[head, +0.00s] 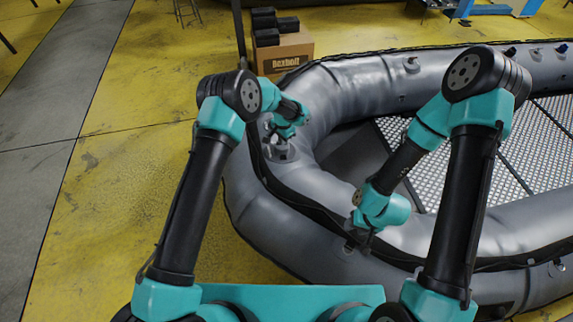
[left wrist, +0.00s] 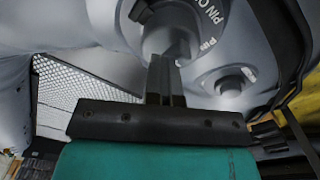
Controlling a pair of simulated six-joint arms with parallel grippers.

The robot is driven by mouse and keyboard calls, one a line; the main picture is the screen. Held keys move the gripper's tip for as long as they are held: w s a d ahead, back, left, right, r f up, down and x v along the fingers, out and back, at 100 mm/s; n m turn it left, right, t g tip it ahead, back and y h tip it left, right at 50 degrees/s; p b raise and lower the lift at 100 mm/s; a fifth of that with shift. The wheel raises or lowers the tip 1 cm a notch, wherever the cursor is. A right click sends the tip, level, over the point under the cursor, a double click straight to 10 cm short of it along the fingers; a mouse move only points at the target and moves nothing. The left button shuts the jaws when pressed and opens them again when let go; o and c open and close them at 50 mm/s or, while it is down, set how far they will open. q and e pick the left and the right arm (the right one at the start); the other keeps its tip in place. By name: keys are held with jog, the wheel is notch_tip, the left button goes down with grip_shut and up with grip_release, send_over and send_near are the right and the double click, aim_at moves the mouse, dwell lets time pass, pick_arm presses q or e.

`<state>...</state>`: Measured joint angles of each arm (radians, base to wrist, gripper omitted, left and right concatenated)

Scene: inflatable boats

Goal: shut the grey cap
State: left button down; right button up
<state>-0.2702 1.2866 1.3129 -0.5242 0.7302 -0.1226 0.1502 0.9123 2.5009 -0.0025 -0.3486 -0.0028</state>
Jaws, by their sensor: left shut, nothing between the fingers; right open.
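My left gripper (head: 271,138) is at the bow of the grey boat (head: 350,88), over the grey valve fittings (head: 280,153) there. In the left wrist view its fingers (left wrist: 165,72) are together, with nothing between them. Their tips are at a round grey fitting (left wrist: 166,28) with lettering beginning "PIN" around it; whether they touch it I cannot tell. A second grey fitting (left wrist: 229,83) sits beside it. Which of these bears the grey cap, and how far it is open, is unclear. My right gripper (head: 352,243) is open above the near tube, apart from the fittings.
A cardboard box (head: 286,54) with black items on it stands on the yellow floor behind the bow. The boat has a metal mesh floor (head: 465,140) at the right. Another fitting (head: 411,65) is on the far tube.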

pick_arm(q)
jog(key=shift+w+a+r, duration=0.15)
jog(key=shift+w+r, duration=0.35)
jog(key=shift+w, duration=0.05)
jog(key=shift+s+r, duration=0.2)
jog(key=shift+r, duration=2.45)
